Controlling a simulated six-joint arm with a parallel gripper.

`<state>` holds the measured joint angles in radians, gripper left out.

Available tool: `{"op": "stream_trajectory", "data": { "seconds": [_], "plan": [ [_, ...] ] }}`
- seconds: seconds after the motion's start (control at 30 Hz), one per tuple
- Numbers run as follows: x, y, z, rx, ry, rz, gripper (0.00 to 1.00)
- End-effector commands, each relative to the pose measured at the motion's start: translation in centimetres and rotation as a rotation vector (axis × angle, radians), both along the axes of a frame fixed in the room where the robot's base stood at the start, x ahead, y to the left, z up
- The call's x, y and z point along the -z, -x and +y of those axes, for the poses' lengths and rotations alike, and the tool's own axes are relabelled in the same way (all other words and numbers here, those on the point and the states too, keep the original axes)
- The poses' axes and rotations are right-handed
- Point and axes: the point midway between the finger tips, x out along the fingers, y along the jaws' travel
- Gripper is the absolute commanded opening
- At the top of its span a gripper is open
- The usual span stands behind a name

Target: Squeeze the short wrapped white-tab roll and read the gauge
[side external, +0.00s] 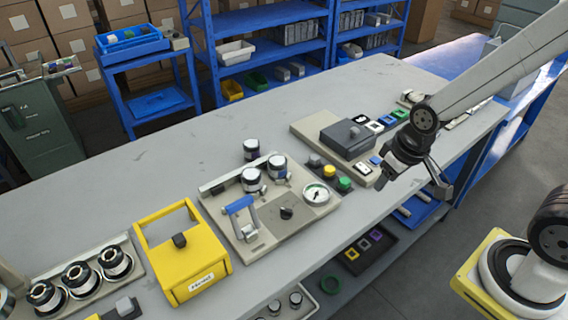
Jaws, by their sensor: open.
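My gripper (414,183) is open and empty at the right, above the bench's front edge, with its fingers pointing down. Three dark rolls with pale tops stand on or by the beige fixture plate: a back roll (251,150), a right roll (277,168) and a front-left roll (251,180). I cannot tell which, if any, is the short wrapped white-tab roll. A round white gauge (316,193) with a dark needle sits at the plate's right end; its reading is too small to make out. My gripper is well right of the gauge and the rolls.
A blue-handled lever (240,206) and black knob (286,213) are on the plate. A yellow box (182,262) and a tray of larger rolls (80,273) lie left. The back-left bench is clear.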

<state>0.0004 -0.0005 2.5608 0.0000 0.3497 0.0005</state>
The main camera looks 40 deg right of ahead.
Motion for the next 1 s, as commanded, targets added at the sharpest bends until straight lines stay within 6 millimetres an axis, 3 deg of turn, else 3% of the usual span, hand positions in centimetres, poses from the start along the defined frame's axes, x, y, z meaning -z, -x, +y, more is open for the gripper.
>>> {"op": "stream_trajectory", "data": {
  "seconds": [0.03,0.13,0.17,0.47,1.0],
  "plan": [
    [0.0,0.0,0.0,-0.001,0.000,0.000,0.35],
    [0.0,-0.2,0.0,-0.001,0.000,0.001,0.04],
    [-0.1,-0.3,0.1,-0.001,-0.001,0.001,0.00],
    [-0.5,-3.1,0.9,-0.002,-0.006,0.018,0.00],
    [-1.5,-12.9,5.0,-0.003,-0.021,0.089,0.00]
  ]
}}
